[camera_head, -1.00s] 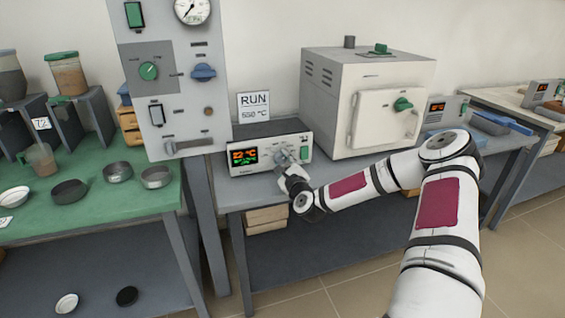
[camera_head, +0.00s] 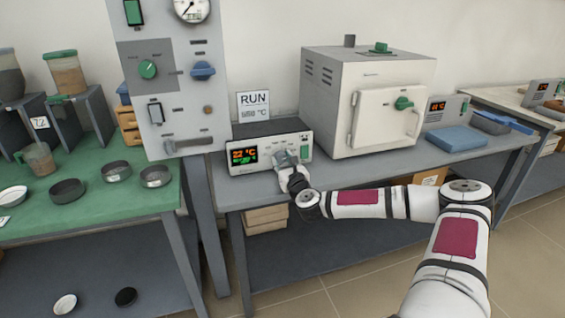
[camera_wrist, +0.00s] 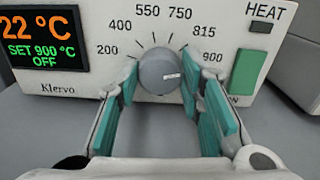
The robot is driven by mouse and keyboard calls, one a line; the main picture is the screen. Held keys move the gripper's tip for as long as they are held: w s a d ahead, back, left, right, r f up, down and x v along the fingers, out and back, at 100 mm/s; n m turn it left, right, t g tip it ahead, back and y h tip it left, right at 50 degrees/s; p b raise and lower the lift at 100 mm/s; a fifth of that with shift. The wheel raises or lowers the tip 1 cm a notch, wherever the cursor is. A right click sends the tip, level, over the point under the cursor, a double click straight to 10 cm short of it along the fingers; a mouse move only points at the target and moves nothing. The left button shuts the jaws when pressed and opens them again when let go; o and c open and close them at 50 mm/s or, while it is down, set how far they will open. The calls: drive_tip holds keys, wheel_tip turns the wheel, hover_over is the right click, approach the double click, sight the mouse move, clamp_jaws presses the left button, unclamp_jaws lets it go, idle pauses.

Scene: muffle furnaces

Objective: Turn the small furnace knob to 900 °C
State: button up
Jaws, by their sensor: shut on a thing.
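The small furnace's control box (camera_head: 240,173) stands on the grey bench with a display at its left. In the wrist view the grey round knob (camera_wrist: 160,70) sits among the marks 200, 400, 550, 750, 815 and 900. Its white line points right, slightly upward, towards the 900 side. The display (camera_wrist: 44,40) reads 22 °C, SET 900 °C, OFF. My gripper (camera_wrist: 160,78) is shut on the knob, one teal-padded finger on each side. In the head view my gripper (camera_head: 284,161) hides part of the knob.
A green HEAT switch (camera_wrist: 249,71) is close to my right finger. The white furnace (camera_head: 365,105) stands to the right of the control box. A RUN card (camera_head: 254,106) stands behind the box. The blue box (camera_head: 457,139) lies farther right on the bench.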

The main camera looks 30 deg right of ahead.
drive_tip(key=shift+f, duration=0.1)
idle(0.4)
drive_tip(key=o, duration=1.2)
drive_tip(key=shift+c, duration=0.2)
drive_tip(key=v, duration=1.2)
